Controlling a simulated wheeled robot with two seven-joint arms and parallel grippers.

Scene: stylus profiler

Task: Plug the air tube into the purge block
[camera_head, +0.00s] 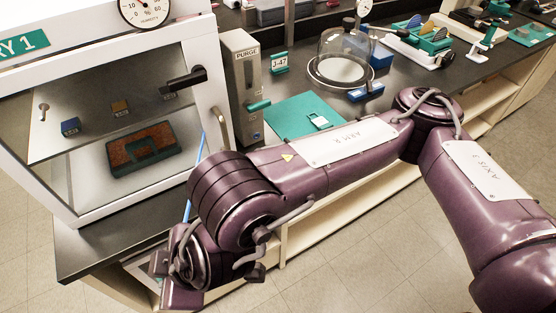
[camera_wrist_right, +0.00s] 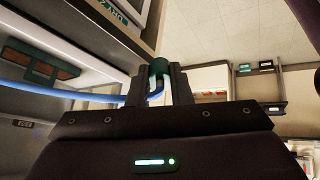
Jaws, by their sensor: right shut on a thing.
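The purge block (camera_head: 243,85) is an upright grey metal box labelled PURGE, with a teal lever low on its front, beside the white cabinet. The blue air tube (camera_head: 187,211) runs down behind my right arm in the head view; it also crosses the left of the right wrist view (camera_wrist_right: 75,97). My right gripper (camera_wrist_right: 162,88) is shut on the tube's teal end piece (camera_wrist_right: 158,66). In the head view this hand is low, near the bench's front left corner, well below the purge block; its fingertips are unclear there. My left gripper is out of view.
The white glovebox-like cabinet (camera_head: 208,60) with a door handle stands left. A teal mat (camera_head: 290,117) lies right of the purge block. A glass bell jar (camera_head: 342,60) and several instruments stand farther along the dark bench. My right arm passes over the bench's front edge.

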